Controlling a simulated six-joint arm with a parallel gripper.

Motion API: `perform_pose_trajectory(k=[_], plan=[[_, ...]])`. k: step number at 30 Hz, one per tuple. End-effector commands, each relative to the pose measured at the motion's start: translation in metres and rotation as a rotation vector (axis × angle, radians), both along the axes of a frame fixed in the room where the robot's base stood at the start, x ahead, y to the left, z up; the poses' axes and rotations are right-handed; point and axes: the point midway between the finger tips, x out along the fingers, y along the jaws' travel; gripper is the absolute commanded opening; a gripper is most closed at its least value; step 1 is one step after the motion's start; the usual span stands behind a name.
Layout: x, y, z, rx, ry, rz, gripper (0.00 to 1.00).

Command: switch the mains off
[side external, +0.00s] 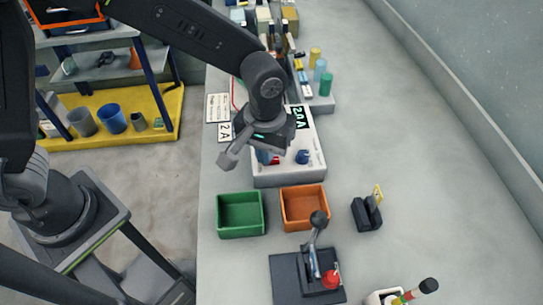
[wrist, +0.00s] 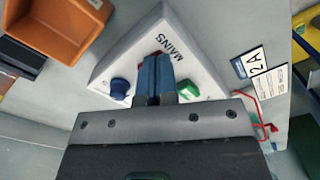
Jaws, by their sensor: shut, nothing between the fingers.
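The white unit (side external: 290,178) stands on the bench below my gripper. The wrist view shows its sloped face with the word MAINS (wrist: 174,47), a blue knob (wrist: 119,89) and a green part (wrist: 187,89). The blue knob also shows in the side view (side external: 302,157). My gripper (wrist: 155,95) has its blue fingers together, with nothing between them, over the middle of this face near the MAINS label. Small red edges show beside the fingers; most of the part there is hidden. I cannot tell whether the fingers touch it or how the switch is set.
A green bin (side external: 240,232) and an orange bin (side external: 304,226) stand in front of the unit. Nearer are a lever on a dark base (side external: 290,280) and a small black block (side external: 366,213). Coloured cylinders (side external: 325,84) stand behind. The bench's right side is clear.

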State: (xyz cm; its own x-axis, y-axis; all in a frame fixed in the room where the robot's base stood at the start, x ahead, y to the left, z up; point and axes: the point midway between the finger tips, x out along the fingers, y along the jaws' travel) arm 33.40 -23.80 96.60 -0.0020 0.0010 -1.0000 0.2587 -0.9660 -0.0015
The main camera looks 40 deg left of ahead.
Motion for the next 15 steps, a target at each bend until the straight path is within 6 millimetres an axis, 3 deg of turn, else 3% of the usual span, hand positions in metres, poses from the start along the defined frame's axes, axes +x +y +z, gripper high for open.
perform_pose_trajectory(k=[15], plan=[[0.001, 0.000, 0.041, -0.003, -0.005, 0.000, 0.00]])
